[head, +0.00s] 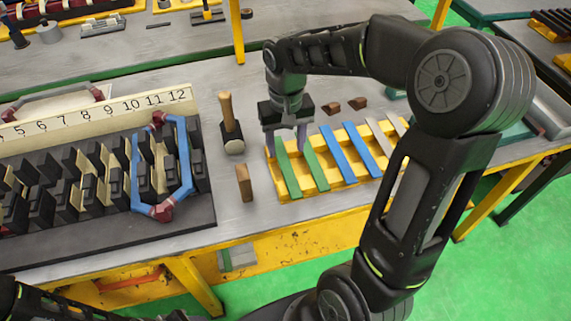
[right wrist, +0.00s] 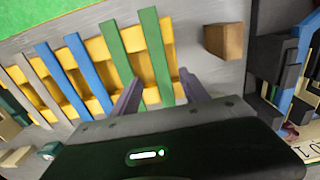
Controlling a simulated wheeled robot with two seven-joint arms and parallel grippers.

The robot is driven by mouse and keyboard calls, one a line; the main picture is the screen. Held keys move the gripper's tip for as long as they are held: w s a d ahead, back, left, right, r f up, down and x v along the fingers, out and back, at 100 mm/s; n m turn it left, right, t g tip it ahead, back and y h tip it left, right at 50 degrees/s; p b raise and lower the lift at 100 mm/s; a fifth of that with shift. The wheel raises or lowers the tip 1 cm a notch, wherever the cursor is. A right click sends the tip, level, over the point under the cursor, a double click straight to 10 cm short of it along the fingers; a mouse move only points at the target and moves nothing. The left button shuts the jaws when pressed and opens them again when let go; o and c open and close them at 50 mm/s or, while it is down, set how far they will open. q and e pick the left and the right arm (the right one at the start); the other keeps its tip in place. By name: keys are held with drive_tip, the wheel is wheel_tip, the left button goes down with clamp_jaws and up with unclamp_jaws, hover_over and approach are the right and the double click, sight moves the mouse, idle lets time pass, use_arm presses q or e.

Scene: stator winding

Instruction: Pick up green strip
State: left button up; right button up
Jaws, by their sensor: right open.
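Two green strips lie side by side on the yellow rack, one at the rack's left end (head: 288,170) and one just right of it (head: 315,165). In the right wrist view they show as the end strip (right wrist: 156,55) and its neighbour (right wrist: 115,52). My right gripper (head: 286,143) is open over the far end of the end strip. In the right wrist view its fingers (right wrist: 161,92) stand on either side of that strip, with nothing gripped. Whether they touch it cannot be told. My left gripper is not in view.
Blue strips (head: 337,150) and grey strips lie further right on the yellow rack (head: 307,184). A wooden-handled hammer (head: 227,112) and a wooden block (head: 244,183) stand to the left. The black slotted stator (head: 70,180) carries a blue coil (head: 183,160).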

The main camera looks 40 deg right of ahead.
sight(286, 165)
wheel_tip(286, 165, down, 5)
drive_tip(key=shift+a+f+p, duration=0.1)
drive_tip(key=shift+f+p, duration=0.05)
drive_tip(key=shift+p, duration=0.55)
drive_tip(key=shift+c, duration=0.3)
clamp_jaws()
idle(0.4)
